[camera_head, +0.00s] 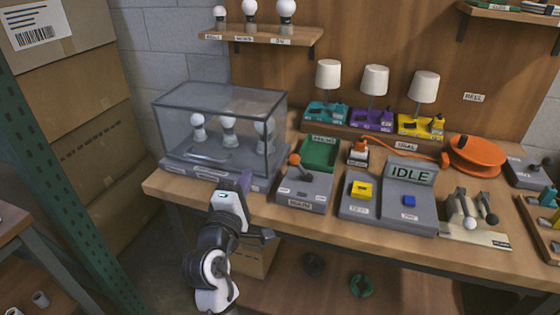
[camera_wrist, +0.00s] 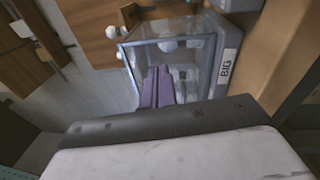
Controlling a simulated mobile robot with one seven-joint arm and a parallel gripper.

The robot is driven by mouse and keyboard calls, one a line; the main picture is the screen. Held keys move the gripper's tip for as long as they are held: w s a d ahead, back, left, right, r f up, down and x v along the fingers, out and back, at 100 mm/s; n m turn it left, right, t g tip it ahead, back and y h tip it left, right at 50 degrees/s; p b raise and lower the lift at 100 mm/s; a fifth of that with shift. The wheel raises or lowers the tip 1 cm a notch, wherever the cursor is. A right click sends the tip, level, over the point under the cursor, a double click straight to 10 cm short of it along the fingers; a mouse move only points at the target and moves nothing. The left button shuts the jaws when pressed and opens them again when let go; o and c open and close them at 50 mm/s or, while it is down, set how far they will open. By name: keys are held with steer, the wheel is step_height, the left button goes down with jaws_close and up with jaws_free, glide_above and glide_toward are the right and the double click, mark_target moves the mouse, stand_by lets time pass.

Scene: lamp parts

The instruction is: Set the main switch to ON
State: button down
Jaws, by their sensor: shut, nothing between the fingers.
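The main switch (camera_head: 306,190) is a grey box on the front of the bench, with a plate reading MAIN. Its lever, topped by an orange knob (camera_head: 294,159), leans to the left and back. Small labels on the box are too small to read. My gripper (camera_head: 245,181) has purple fingers and is shut and empty. It is left of the switch, in front of the glass case and apart from the lever. In the wrist view, the shut fingers (camera_wrist: 157,86) point at the glass case; the switch is not visible there.
The glass case (camera_head: 215,130) with bulbs stands left of the switch; it also shows in the wrist view (camera_wrist: 195,55). A grey console (camera_head: 390,205) reading IDLE stands right of the switch. A green tray (camera_head: 319,153) lies behind it. Lamps (camera_head: 375,82) stand at the back.

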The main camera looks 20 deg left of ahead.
mark_target(300, 168)
steer(key=d+f+h, duration=0.2)
steer(key=d+f+g+h, duration=0.1)
steer(key=shift+w+d+f, duration=0.1)
steer(key=shift+w+d, duration=0.2)
steer(key=shift+d, duration=0.05)
steer(key=shift+w, duration=0.1)
steer(key=shift+w, duration=0.25)
steer(key=w+p, duration=0.1)
steer(key=w, duration=0.5)
steer(key=w+p, duration=0.1)
steer(key=w, duration=0.2)
steer(key=shift+w+d+p, duration=0.15)
steer(key=shift+d+p, duration=0.15)
steer(key=shift+d, duration=0.1)
steer(key=shift+w+d+r, duration=0.1)
steer(key=shift+r, duration=0.15)
steer(key=shift+r, duration=0.15)
steer(key=shift+d+m, duration=0.1)
steer(key=shift+m, duration=0.2)
